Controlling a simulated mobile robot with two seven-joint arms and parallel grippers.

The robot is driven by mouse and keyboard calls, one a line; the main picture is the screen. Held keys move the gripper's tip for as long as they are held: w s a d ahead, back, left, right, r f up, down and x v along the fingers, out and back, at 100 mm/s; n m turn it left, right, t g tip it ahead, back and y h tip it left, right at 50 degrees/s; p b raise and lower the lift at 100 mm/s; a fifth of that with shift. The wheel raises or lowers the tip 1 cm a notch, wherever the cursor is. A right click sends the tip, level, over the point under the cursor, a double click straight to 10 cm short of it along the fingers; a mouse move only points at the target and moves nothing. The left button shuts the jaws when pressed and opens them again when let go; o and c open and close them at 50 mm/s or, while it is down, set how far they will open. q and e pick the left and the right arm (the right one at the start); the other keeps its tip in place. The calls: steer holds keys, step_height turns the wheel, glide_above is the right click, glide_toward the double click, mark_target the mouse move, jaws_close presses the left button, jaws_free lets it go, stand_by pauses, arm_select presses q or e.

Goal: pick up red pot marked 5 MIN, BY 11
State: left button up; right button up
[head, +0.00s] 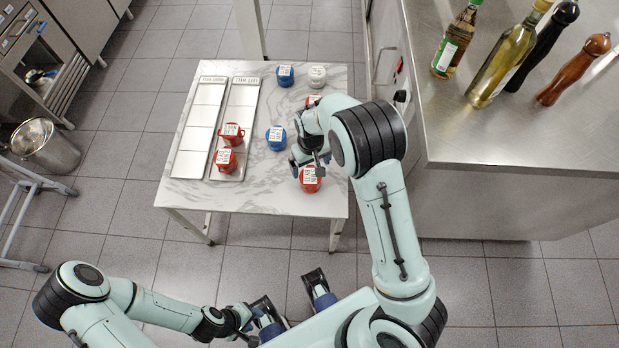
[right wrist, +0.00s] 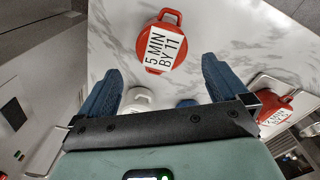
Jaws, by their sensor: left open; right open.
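The red pot marked 5 MIN BY 11 (right wrist: 152,66) stands on the marble table, its label facing up in the right wrist view. In the head view it appears as the red pot (head: 311,179) near the table's front right corner. My right gripper (head: 311,157) is open just above it. In the right wrist view, the blue fingers of my right gripper (right wrist: 162,72) are spread, with the pot between and beyond their tips; contact is not visible. My left gripper (head: 292,298) is open and empty, low before the table.
Two red pots (head: 231,135) (head: 226,160) stand on the right tray (head: 240,100), beside an empty left tray (head: 195,135). Blue pots (head: 285,75) (head: 276,137), a white pot (head: 317,76) and another red pot (head: 313,100) are near. A steel counter (head: 480,140) with bottles borders the right.

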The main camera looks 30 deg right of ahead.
mark_target(310, 176)
step_height(310, 176, down, 3)
steer(key=shift+a+f, duration=0.1)
steer(key=shift+f, duration=0.1)
steer(key=shift+s+a+f+b, duration=0.1)
steer(key=shift+s+f+b, duration=0.1)
steer(key=shift+f, duration=1.15)
steer(key=shift+s+f+b, duration=0.1)
steer(key=shift+f+b, duration=0.1)
steer(key=shift+f, duration=1.1)
steer(key=c, duration=1.2)
